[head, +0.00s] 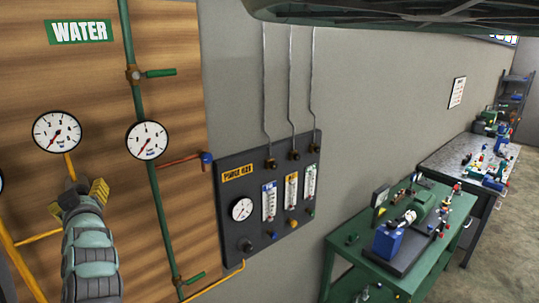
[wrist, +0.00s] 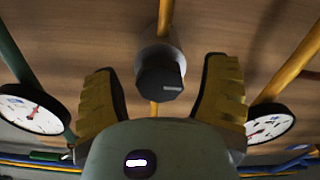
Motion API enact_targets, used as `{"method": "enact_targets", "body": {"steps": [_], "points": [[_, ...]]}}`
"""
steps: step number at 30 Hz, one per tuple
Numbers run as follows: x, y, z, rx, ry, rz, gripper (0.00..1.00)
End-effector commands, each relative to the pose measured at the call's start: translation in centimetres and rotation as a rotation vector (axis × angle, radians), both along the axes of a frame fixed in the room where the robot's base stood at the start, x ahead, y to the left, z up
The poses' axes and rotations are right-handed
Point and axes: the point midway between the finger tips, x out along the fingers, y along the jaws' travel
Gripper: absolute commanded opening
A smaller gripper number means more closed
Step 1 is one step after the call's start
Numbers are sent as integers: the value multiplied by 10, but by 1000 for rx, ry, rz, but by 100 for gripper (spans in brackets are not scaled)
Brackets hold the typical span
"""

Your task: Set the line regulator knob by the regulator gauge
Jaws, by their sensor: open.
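The regulator knob (wrist: 160,84) is dark and faceted with a pale pointer mark, on a grey round body in the wrist view. My gripper (wrist: 164,85) is open, one yellow finger on each side of the knob, with a visible gap on both sides. In the head view my gripper (head: 84,193) is at the wooden panel and hides most of the knob. A white gauge (head: 57,132) sits just above it on a yellow pipe; its red needle points to the lower left. The wrist view shows a left gauge (wrist: 32,109) and a right gauge (wrist: 269,124), both partly hidden.
A dark gauge panel (head: 268,190) is further right. A green bench (head: 440,258) with equipment stands at the lower right.

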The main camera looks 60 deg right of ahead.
Motion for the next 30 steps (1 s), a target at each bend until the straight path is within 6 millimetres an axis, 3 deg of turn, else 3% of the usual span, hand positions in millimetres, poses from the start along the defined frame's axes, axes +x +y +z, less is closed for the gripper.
{"method": "enact_targets", "body": {"steps": [8,9,30], "points": [[1,0,0,0,0,2,74],[1,0,-1,0,1,2,78],[1,0,-1,1,2,0,6]]}}
